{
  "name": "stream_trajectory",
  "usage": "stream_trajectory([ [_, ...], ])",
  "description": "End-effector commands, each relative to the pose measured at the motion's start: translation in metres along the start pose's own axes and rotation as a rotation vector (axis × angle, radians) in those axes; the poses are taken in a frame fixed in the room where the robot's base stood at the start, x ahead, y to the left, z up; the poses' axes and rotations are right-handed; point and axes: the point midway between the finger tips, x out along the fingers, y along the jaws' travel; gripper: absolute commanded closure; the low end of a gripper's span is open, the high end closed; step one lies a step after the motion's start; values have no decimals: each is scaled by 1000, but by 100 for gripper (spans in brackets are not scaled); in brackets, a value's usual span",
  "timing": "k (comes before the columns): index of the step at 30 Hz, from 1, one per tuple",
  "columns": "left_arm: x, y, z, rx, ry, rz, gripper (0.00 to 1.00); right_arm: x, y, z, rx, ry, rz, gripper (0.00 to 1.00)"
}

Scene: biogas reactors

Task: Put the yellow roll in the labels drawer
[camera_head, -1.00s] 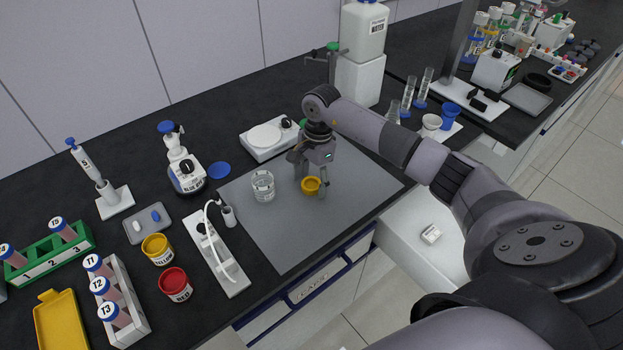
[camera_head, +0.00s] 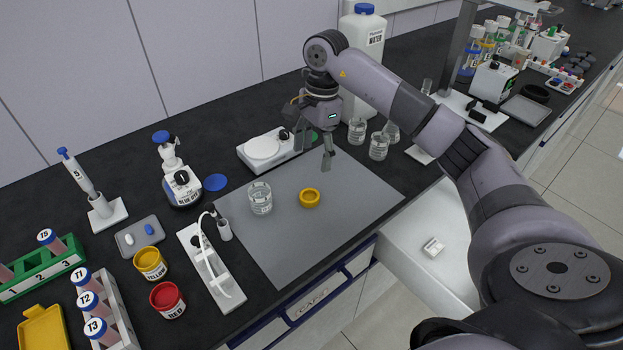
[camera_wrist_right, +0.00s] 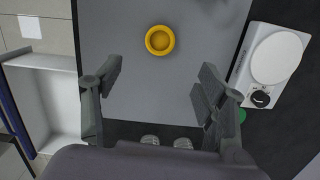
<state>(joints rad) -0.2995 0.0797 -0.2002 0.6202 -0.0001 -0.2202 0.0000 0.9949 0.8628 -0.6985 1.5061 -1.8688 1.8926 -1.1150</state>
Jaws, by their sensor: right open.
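The yellow roll (camera_head: 309,198), a short ring, lies on the grey mat (camera_head: 345,185). It also shows in the right wrist view (camera_wrist_right: 160,40), beyond the fingertips. My right gripper (camera_head: 314,150) is open and empty above the back of the mat, apart from the roll. Its two spread fingers also show in the wrist view (camera_wrist_right: 160,85). An open white drawer (camera_head: 425,215) extends at the right below the bench; its front label is not visible. A small white item (camera_head: 433,247) lies in it. My left gripper is not in view.
A glass beaker (camera_head: 260,198) stands left of the roll. A white scale (camera_head: 268,150) is behind the mat. More beakers (camera_head: 379,146) and a water bottle (camera_head: 362,60) stand at the back right. A closed drawer marked CAPS (camera_head: 307,303) is below the bench edge. The mat's right part is clear.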

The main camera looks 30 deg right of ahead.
Motion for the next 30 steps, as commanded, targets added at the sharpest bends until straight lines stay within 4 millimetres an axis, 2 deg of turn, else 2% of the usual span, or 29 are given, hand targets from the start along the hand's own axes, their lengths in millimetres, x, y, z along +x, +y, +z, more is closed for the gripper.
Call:
stream_trajectory([
  [5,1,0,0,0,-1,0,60,-6,0,6,316,23,-6,33],
  [14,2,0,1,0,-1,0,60,-16,2,17,988,66,-39,33],
  [30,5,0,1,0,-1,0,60,-34,7,33,2198,80,-193,33],
])
